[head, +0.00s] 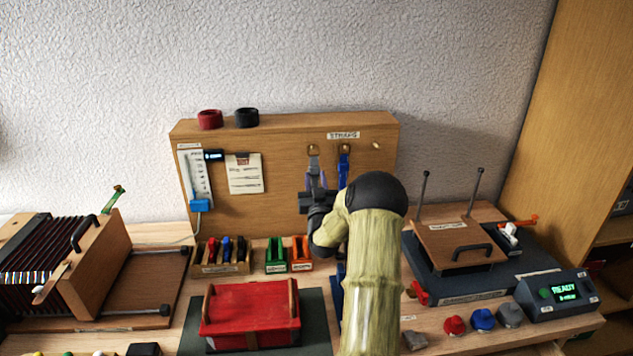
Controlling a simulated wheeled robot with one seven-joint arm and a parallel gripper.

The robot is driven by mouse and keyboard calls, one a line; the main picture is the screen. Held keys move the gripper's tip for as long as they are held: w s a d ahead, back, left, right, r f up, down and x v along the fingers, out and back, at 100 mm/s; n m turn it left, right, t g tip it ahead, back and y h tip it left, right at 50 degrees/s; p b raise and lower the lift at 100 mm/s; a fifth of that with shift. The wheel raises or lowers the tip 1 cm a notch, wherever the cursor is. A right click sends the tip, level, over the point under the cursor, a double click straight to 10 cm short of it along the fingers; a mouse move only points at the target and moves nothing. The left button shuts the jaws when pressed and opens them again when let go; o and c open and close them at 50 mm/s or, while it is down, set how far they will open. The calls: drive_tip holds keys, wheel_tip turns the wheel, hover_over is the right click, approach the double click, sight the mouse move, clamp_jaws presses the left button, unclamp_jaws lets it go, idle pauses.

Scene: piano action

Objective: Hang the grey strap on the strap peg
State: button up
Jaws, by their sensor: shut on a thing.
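The grey strap (314,163) is upright against the wooden back board, under the "STRAPS" label (343,135). Its top end is at the left peg (312,149) of the row; I cannot tell whether its hole is around the peg or just in front of it. My gripper (317,183) is shut on the grey strap from below, with its fingers at the strap's lower part. A blue strap (344,165) hangs on the middle peg, just right of the grey one. My arm hides what is below and right of the gripper.
The right peg (377,146) is bare. A clipboard (244,173) and a blue-jawed gauge (199,204) are on the board's left. Red and black rolls (210,119) stand on its top. Small bins (276,256) and a red box (250,316) are below. A press (459,240) stands right.

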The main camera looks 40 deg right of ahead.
drive_tip(key=shift+w+d, duration=0.2)
drive_tip(key=shift+w, duration=0.5)
drive_tip(key=shift+w+f, duration=0.15)
drive_tip(key=shift+f, duration=0.15)
drive_tip(key=shift+w+d+f+b, duration=0.25)
drive_tip(key=shift+w+d+b, duration=0.1)
drive_tip(key=shift+b, duration=0.65)
drive_tip(key=o, duration=1)
drive_tip(key=shift+o, duration=0.2)
